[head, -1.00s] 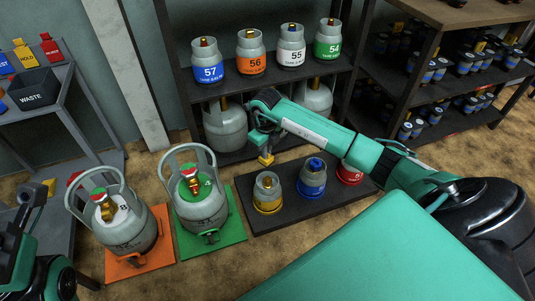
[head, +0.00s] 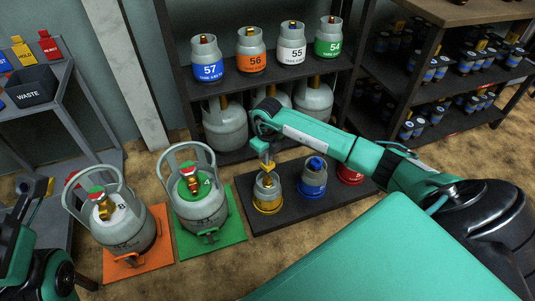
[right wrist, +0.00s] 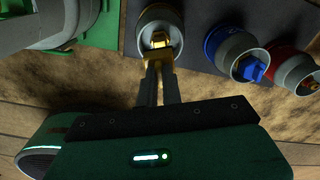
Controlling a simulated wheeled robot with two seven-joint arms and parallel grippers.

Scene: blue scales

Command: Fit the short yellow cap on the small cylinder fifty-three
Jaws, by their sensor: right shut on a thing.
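My right gripper (head: 268,166) is shut on the short yellow cap (right wrist: 160,42). It holds the cap at the top of the small grey cylinder with a yellow base band (head: 268,200), which stands upright on the dark mat. The number on this cylinder is not readable. My left gripper (head: 38,190) is at the left edge, and its fingers are too unclear to judge.
A blue cylinder (head: 312,184) and a red one (head: 350,172) stand right of it, the red partly behind my arm. Two larger handled cylinders stand left, on orange (head: 128,268) and green mats (head: 230,232). Numbered cylinders fill the shelf (head: 285,80) behind.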

